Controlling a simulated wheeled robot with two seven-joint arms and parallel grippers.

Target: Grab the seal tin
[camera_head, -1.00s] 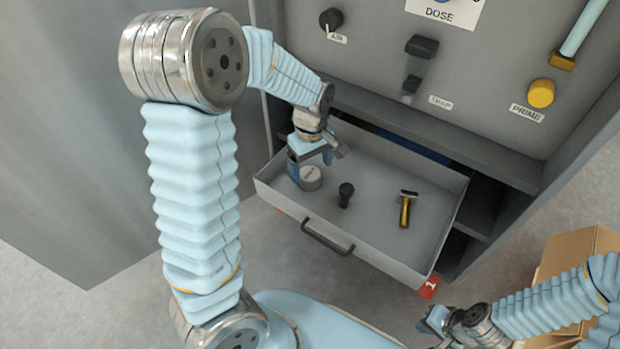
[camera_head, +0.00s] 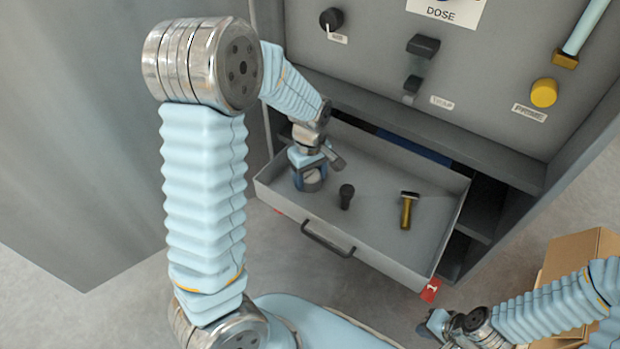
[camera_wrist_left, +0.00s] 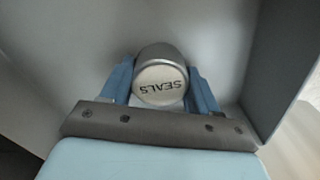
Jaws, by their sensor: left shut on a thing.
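The seal tin (camera_wrist_left: 160,80) is a small round grey tin with a pale lid marked SEALS. In the left wrist view it sits between the two blue fingers of my left gripper (camera_wrist_left: 160,88), which is shut on it. In the head view my left gripper (camera_head: 310,180) is down in the left end of the open drawer (camera_head: 385,258), and the tin (camera_head: 312,176) is partly hidden by the fingers. I cannot tell whether the tin still touches the drawer floor. My right gripper (camera_head: 432,326) is at the lower right, outside the drawer, too small to judge.
A dark knob-shaped part (camera_head: 346,196) and a yellow-handled tool (camera_head: 407,211) lie in the drawer, right of the tin. The drawer walls surround my left gripper. The cabinet panel (camera_head: 480,90) with knobs rises behind. A cardboard box (camera_head: 575,255) stands at the right.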

